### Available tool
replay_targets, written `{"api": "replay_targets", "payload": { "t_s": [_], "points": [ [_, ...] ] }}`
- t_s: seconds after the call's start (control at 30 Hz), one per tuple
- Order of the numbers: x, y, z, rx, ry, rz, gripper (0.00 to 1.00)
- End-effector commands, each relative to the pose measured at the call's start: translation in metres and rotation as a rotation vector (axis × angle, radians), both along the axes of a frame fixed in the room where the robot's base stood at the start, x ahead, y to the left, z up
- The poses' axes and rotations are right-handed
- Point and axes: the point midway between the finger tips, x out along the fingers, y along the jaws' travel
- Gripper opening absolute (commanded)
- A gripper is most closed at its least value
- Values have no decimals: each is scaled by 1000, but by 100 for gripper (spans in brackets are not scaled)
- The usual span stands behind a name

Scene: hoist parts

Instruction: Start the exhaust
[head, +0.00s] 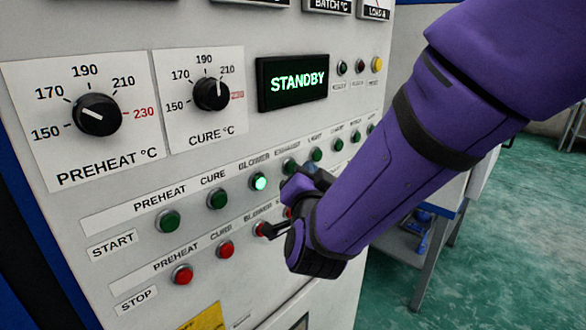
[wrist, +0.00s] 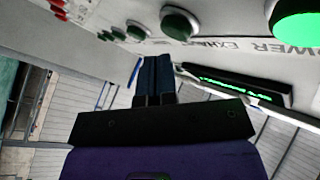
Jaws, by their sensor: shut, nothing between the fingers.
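The green exhaust start button (head: 290,166) is in the upper START row of the panel, just right of the brightly lit blower start button (head: 259,182). The exhaust button is dark green and unlit. It also shows in the wrist view (wrist: 180,23), beside the glowing blower button (wrist: 303,18). My gripper (head: 297,184) is in front of the panel, just below the exhaust button in the head view. Its fingers (wrist: 153,62) are shut and empty in the wrist view, their tips close to that button. I cannot tell any contact. The display (head: 293,85) reads STANDBY.
Green preheat (head: 168,221) and cure (head: 217,199) start buttons are to the left, and a light button (head: 316,154) is to the right. Red stop buttons (head: 182,274) run below, some hidden by my arm. Two dials (head: 97,114) are above. Green floor lies right.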

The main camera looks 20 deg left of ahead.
Motion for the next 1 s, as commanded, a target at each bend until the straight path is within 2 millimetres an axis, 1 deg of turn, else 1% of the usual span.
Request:
{"api": "replay_targets", "payload": {
  "t_s": [0.4,1.0],
  "points": [
    [3,8,0,0,-1,-1,0],
    [4,10,0,0,0,0,0]
  ]
}}
